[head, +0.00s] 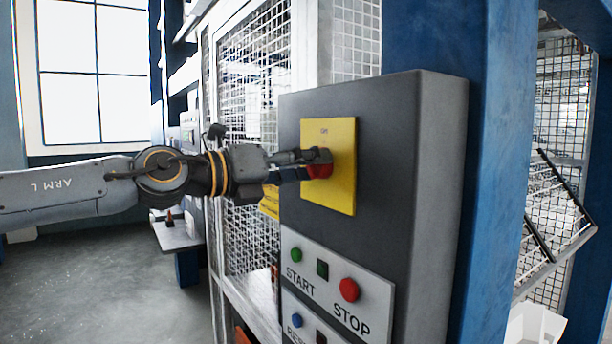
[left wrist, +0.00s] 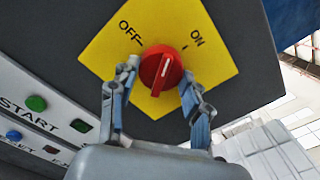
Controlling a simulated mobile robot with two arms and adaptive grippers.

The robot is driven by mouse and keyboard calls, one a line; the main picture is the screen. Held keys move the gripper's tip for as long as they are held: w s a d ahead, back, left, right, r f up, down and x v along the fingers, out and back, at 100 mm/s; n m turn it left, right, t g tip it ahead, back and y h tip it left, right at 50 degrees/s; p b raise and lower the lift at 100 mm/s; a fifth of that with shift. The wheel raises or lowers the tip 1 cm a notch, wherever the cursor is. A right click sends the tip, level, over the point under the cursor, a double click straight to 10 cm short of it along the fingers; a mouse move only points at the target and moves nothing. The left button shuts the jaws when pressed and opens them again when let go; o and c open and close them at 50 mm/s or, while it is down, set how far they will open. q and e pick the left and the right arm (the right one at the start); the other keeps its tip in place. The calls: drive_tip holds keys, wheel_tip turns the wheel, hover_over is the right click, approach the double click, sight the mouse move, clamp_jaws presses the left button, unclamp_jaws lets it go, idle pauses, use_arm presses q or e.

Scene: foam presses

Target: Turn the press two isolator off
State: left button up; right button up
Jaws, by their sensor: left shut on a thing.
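The isolator is a red rotary knob (left wrist: 161,70) on a yellow plate (head: 342,185) marked OFF and ON. The plate is on the upper part of a grey control box (head: 400,190). In the left wrist view the knob's white line points up and slightly right, between the OFF mark and the ON mark. My left gripper (head: 318,163) is shut on the knob, one finger on each side of it; its fingers also show in the left wrist view (left wrist: 160,80). In the head view the fingers partly hide the knob. My right gripper is not in view.
Below the knob is a white panel with a green START button (head: 297,254), a red STOP button (head: 349,290) and a blue button (head: 296,321). A blue post (head: 510,150) stands right of the box. Mesh guarding (head: 255,100) stands behind. Floor at lower left is clear.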

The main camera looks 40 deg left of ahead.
use_arm(q)
drive_tip(key=shift+r+n+p, duration=0.15)
drive_tip(key=shift+n+p, duration=0.95)
drive_tip(key=shift+n, duration=4.5)
drive_tip(key=o, duration=1.2)
drive_tip(key=shift+c, duration=0.2)
drive_tip(key=v, duration=1.2)
